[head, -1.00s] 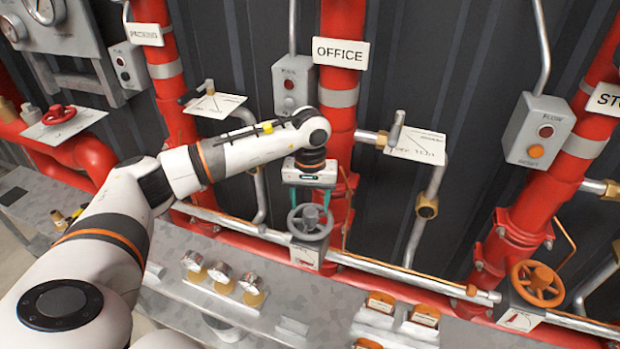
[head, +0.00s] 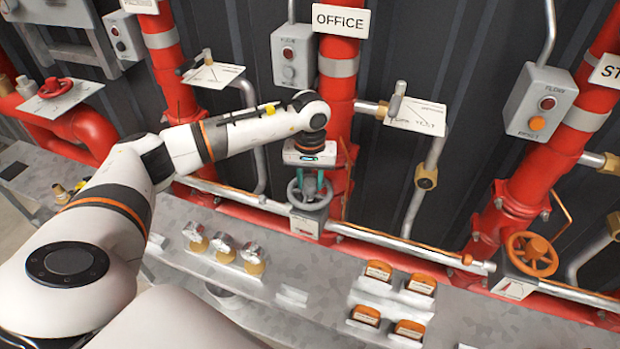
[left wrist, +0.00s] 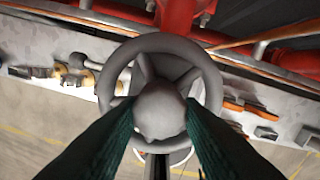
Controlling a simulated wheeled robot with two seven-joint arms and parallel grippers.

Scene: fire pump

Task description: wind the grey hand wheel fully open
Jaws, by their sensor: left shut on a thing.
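The grey hand wheel (head: 309,190) sits on a valve with a small indicator plate (head: 305,224), in front of the red pipe under the OFFICE sign. It fills the middle of the left wrist view (left wrist: 208,85), with its spokes and round hub (left wrist: 160,108) showing. My left gripper (head: 311,186) comes down on the wheel from above. Its two green fingers (left wrist: 160,125) are shut on the wheel, one on each side of the hub. The fingertips reach down inside the rim. My right gripper is not in view.
An orange hand wheel (head: 531,254) stands at the right and a red one (head: 55,87) at the left. A lever valve (head: 397,98) is right of the OFFICE pipe.

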